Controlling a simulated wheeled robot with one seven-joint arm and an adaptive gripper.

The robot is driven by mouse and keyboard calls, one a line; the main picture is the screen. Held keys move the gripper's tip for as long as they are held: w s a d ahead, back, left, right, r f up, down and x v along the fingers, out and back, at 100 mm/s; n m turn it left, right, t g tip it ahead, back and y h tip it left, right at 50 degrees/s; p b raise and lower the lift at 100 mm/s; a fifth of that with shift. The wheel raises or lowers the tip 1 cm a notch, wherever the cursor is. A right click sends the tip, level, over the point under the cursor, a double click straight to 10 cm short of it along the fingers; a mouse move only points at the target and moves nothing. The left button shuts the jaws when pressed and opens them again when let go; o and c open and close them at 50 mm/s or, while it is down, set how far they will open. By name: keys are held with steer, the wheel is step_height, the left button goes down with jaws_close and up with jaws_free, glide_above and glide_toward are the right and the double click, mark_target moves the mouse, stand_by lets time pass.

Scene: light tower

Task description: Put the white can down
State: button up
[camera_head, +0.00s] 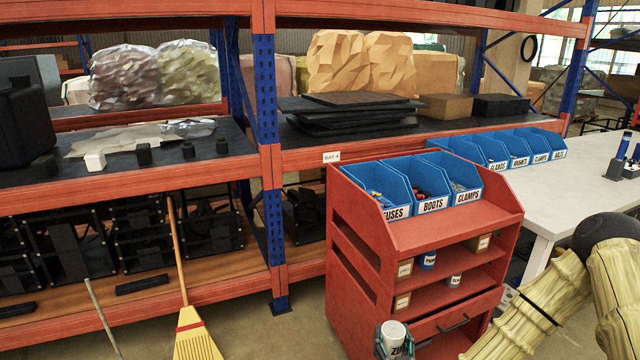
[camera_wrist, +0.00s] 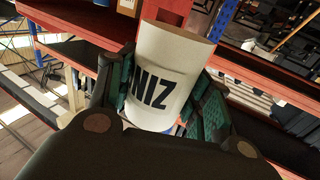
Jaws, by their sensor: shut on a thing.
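The white can (camera_head: 394,335) is at the bottom of the head view, upright, with dark lettering. It is large in the wrist view (camera_wrist: 165,75), where part of its label reads as "NIZ". My gripper (camera_head: 394,347) has its dark green fingers on both sides of the can and is shut on it. In the head view the can is in front of the lower part of the red cart (camera_head: 450,228). The can's base is mostly hidden, and I cannot tell whether it touches anything.
The cart holds blue bins (camera_head: 432,190) on top. Its shelves carry a blue-labelled can (camera_head: 428,260), a white can (camera_head: 453,281) and small boxes. A pale table (camera_head: 588,180) stands at the right. A yellow broom (camera_head: 196,338) leans at the left rack.

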mark_target(395, 333)
steer(key=shift+s+r+p, duration=0.25)
steer(key=shift+r+p, duration=0.5)
steer(key=shift+r, duration=0.3)
steer(key=shift+s+r+p, duration=0.25)
steer(key=shift+r+p, duration=0.45)
steer(key=shift+r, duration=0.35)
steer(key=s+f, duration=0.4)
steer(key=f, duration=0.1)
steer(key=s+f, duration=0.2)
steer(key=shift+s+f, duration=0.1)
steer(key=shift+f, duration=0.25)
steer(key=shift+a, duration=0.1)
